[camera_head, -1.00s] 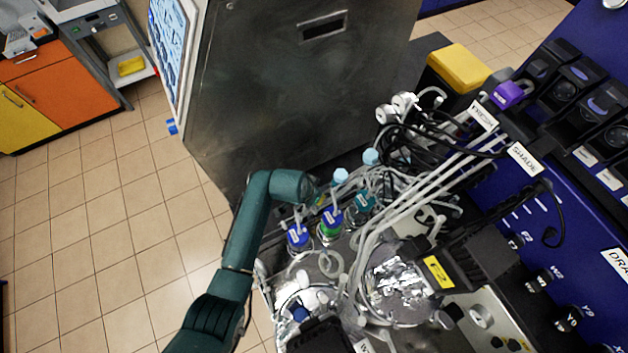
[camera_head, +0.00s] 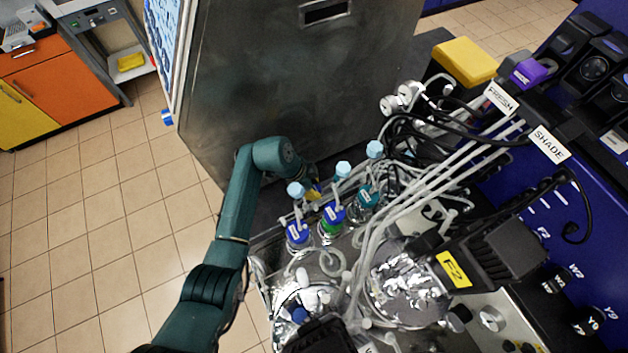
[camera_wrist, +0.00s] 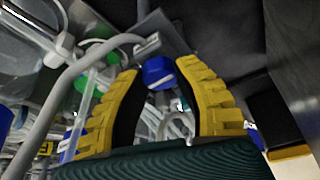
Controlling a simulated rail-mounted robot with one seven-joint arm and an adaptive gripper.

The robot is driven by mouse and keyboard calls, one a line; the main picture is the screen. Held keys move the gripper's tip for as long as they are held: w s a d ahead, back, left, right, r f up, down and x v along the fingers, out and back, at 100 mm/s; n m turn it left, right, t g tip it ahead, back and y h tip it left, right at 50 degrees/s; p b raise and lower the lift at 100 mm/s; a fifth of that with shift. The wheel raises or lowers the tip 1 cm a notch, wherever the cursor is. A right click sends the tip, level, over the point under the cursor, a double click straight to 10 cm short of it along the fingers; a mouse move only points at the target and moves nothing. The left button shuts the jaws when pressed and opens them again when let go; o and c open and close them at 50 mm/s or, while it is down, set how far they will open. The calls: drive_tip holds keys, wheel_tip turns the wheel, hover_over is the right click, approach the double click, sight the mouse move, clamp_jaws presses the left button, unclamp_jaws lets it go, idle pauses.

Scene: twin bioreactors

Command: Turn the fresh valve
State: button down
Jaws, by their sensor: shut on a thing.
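My gripper shows in the wrist view (camera_wrist: 158,72) with two yellow fingers with black inner pads. The fingertips sit on either side of a blue knob (camera_wrist: 158,73) and are shut on it. Whether this knob is the fresh valve cannot be told. In the head view only a small yellow part of my gripper (camera_head: 313,192) shows beyond the capped bottles; the grip itself is hidden there. A FRESH label (camera_head: 501,98) stands on the rack at right, above several pale tubes.
Light blue caps (camera_head: 343,169) and bottles with blue (camera_head: 298,233) and green (camera_head: 331,227) parts stand close to my gripper. Pale tubes (camera_head: 400,215) and foil-covered vessels (camera_head: 408,288) crowd the middle. A large steel cabinet (camera_head: 300,90) stands behind. Tiled floor (camera_head: 100,220) is open at left.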

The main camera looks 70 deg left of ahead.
drive_tip(key=shift+f+m, duration=0.25)
drive_tip(key=shift+m, duration=0.05)
drive_tip(key=c, duration=0.7)
unclamp_jaws()
drive_tip(key=shift+r, duration=0.1)
drive_tip(key=shift+c, duration=0.2)
drive_tip(key=shift+r, duration=0.1)
drive_tip(key=shift+r, duration=0.25)
drive_tip(key=v, duration=1.1)
drive_tip(key=shift+r, duration=0.2)
drive_tip(key=shift+s+a, duration=0.1)
